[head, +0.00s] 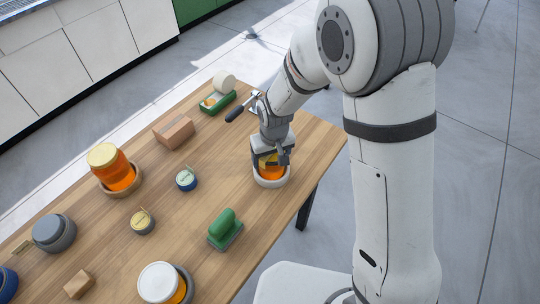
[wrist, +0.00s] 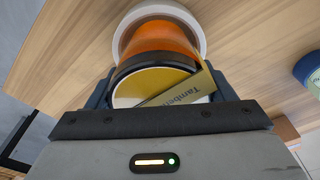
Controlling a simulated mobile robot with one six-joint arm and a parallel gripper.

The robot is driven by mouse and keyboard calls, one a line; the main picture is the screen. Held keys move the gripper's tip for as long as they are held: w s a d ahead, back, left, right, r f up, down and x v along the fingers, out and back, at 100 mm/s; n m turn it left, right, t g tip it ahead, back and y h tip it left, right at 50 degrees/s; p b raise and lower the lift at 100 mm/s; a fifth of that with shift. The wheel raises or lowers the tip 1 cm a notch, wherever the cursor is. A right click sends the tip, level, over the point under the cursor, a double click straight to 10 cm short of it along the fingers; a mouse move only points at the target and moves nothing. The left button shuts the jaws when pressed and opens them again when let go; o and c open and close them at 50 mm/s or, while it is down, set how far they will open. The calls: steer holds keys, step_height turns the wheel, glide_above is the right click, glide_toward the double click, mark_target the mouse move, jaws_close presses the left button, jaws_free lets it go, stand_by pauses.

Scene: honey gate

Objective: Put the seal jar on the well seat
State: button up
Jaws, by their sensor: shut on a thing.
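My gripper (head: 270,157) is shut on a jar of orange honey (head: 268,172) near the right edge of the wooden table. In the wrist view the jar (wrist: 158,42) has a yellow lid with a tag across it, partly readable as "Tamber". The jar looks upright, its lower part inside a white ring-shaped seat (head: 262,183). The white seat also shows around the jar's far end in the wrist view (wrist: 196,22). I cannot tell whether the jar's base touches the bottom of the seat. The jaws hide part of the jar.
A larger amber jar (head: 117,176) sits in a wooden ring at left. A white-lidded jar (head: 158,281) stands at the front. Small tins (head: 186,180), a green-handled block (head: 225,228), a brown block (head: 173,131) and a green tray (head: 217,104) stand around with bare wood between.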

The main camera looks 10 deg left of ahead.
steer(key=o, duration=1.5)
steer(key=shift+f, duration=0.1)
steer(key=shift+o, duration=0.2)
steer(key=r, duration=0.4)
steer(key=s+r, duration=0.1)
steer(key=r, duration=0.7)
steer(key=shift+s+d+r+b, duration=0.1)
steer(key=shift+s+d+b, duration=0.05)
steer(key=shift+d+b, duration=0.2)
steer(key=s+d+r+m, duration=0.2)
steer(key=s+d+r, duration=0.1)
steer(key=d, duration=0.5)
steer(key=s+d+r+m+t, duration=0.1)
steer(key=s+d+r+m, duration=0.1)
steer(key=s+d, duration=0.3)
steer(key=s+d+r+m, duration=0.2)
steer(key=s+d, duration=0.3)
steer(key=d, duration=0.8)
steer(key=shift+d+r+m+t+h, duration=0.2)
steer(key=shift+r+m+t+h, duration=0.2)
steer(key=shift+r, duration=0.4)
